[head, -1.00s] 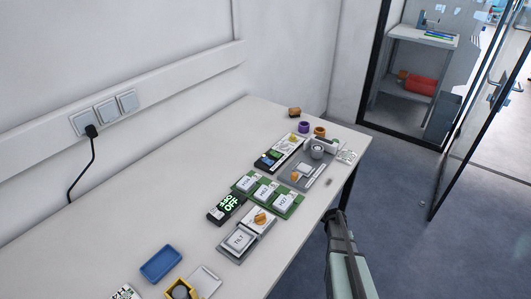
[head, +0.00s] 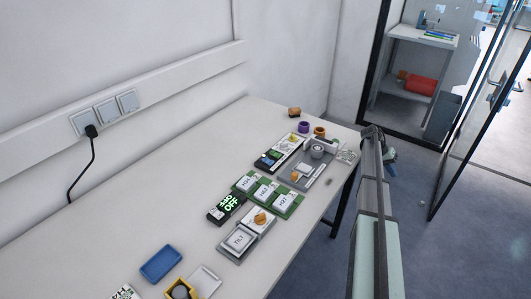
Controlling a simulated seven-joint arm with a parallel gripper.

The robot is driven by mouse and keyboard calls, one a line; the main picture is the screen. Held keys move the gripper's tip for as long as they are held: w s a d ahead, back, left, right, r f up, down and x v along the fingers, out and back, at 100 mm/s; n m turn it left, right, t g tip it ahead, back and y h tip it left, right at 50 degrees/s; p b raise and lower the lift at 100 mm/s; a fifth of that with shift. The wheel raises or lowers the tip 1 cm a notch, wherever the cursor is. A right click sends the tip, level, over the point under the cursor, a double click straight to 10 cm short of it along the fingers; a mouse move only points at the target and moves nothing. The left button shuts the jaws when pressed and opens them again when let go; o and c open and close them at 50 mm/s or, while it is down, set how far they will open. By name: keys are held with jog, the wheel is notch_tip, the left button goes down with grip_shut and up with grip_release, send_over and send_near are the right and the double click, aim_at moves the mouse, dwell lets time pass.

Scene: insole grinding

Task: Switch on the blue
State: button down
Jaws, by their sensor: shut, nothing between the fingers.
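A black-and-white control unit (head: 279,152) lies on the table toward the far end. It carries small blue and green patches (head: 270,158) at its near end and a yellow knob (head: 293,138) at its far end. Whether the blue patch is a switch, and whether it is on, is too small to tell. My gripper (head: 389,154) is at the end of my raised arm, right of the table's far right corner. It is shut and empty, apart from the control unit and touching nothing that I can see. Its fingers are small and partly hidden by my arm.
Near the unit are a grey device (head: 302,176), a green board (head: 281,209) with labelled blocks, a black display (head: 226,207) reading OFF, and a unit with an orange knob (head: 261,218). A blue tray (head: 160,263) lies nearer. The table's left is clear.

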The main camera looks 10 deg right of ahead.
jog(key=w+a+r+m+t, duration=0.1)
jog(key=w+a+r, duration=0.1)
jog(key=w+r, duration=0.4)
jog(key=w+a+r+m, duration=0.1)
jog(key=w+a+r, duration=0.3)
jog(key=r, duration=0.5)
notch_tip(320, 180, up, 12)
jog(key=n+t+y, duration=0.2)
jog(key=t+y, duration=0.3)
jog(key=y, duration=0.3)
send_over(264, 158)
jog(key=s+d, duration=0.2)
jog(key=shift+d, duration=0.1)
jog(key=f, duration=0.4)
jog(key=w+a+f, duration=0.1)
jog(key=f, duration=0.4)
jog(key=w+f, duration=0.1)
jog(key=f, duration=0.3)
jog(key=shift+a+f, duration=0.35)
jog(key=shift+f, duration=0.05)
